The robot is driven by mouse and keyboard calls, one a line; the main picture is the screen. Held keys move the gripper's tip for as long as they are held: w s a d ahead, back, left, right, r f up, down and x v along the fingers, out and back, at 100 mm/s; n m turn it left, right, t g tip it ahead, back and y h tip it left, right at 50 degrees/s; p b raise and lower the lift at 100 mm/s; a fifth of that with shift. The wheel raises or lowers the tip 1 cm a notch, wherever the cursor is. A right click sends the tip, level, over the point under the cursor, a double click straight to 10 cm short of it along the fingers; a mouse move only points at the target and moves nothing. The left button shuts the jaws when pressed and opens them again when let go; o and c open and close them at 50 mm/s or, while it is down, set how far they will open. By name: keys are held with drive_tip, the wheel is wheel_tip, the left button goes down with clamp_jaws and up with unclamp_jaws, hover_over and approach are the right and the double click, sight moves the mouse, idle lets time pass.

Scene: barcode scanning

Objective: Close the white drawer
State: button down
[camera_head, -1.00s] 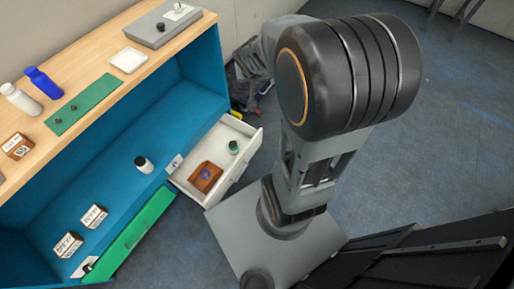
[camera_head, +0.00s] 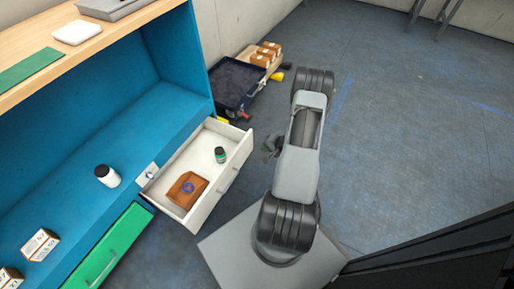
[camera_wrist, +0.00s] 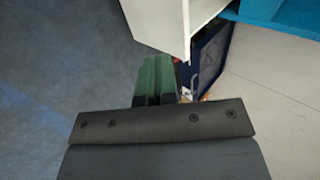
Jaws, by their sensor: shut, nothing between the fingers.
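The white drawer (camera_head: 232,172) is pulled open from the blue cabinet in the head view. A brown box (camera_head: 187,189) and a small dark bottle with a green label (camera_head: 220,155) are inside it. My gripper (camera_head: 270,146) is to the right of the drawer front, partly hidden behind my arm. In the wrist view, the dark green fingers of my gripper (camera_wrist: 156,68) are shut with nothing between them. A white corner of the drawer (camera_wrist: 172,22) is just beyond them at the top. I cannot tell whether they touch.
A green drawer (camera_head: 108,248) sits beside the white one. A dark blue crate (camera_head: 226,102) and a tray of brown boxes (camera_head: 262,60) lie on the floor behind.

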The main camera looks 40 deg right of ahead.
sight(242, 146)
drive_tip(key=b+x, duration=0.1)
drive_tip(key=x, duration=0.2)
drive_tip(key=b+x, duration=0.2)
drive_tip(key=x, duration=0.2)
drive_tip(key=w+r+b+x, duration=0.1)
drive_tip(key=b+x, duration=0.1)
drive_tip(key=x, duration=0.1)
drive_tip(key=shift+w+a+f, duration=0.2)
drive_tip(key=shift+a, duration=0.15)
drive_tip(key=shift+w+a+r, duration=0.15)
drive_tip(key=shift+w+a, duration=0.1)
drive_tip(key=shift+w, duration=0.45)
drive_tip(key=shift+w+a, duration=0.1)
